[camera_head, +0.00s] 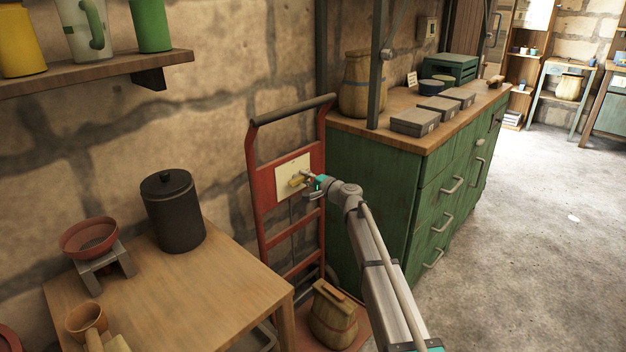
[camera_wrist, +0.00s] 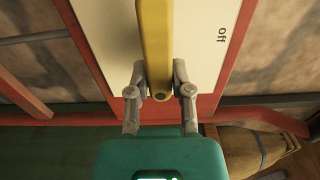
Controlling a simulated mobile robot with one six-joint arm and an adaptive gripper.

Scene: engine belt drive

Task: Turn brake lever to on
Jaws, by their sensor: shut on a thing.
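The brake lever (camera_wrist: 154,45) is a yellow bar on a cream plate (camera_wrist: 202,50), fixed to the red frame of a hand truck. In the wrist view it runs from the top edge down to between my fingers. The word "off" is printed on the plate to the right of it. In the head view the lever (camera_head: 296,182) is small, on the plate (camera_head: 291,172). My gripper (camera_wrist: 160,90) is shut on the lower end of the lever, one finger on each side. It also shows in the head view (camera_head: 303,180). No "on" label is visible.
A wooden table (camera_head: 225,285) with a black canister (camera_head: 173,212) stands at the left. A green cabinet (camera_head: 385,190) stands close on the right. A sack (camera_head: 333,315) sits on the truck's base. Open floor (camera_head: 530,240) lies at the right.

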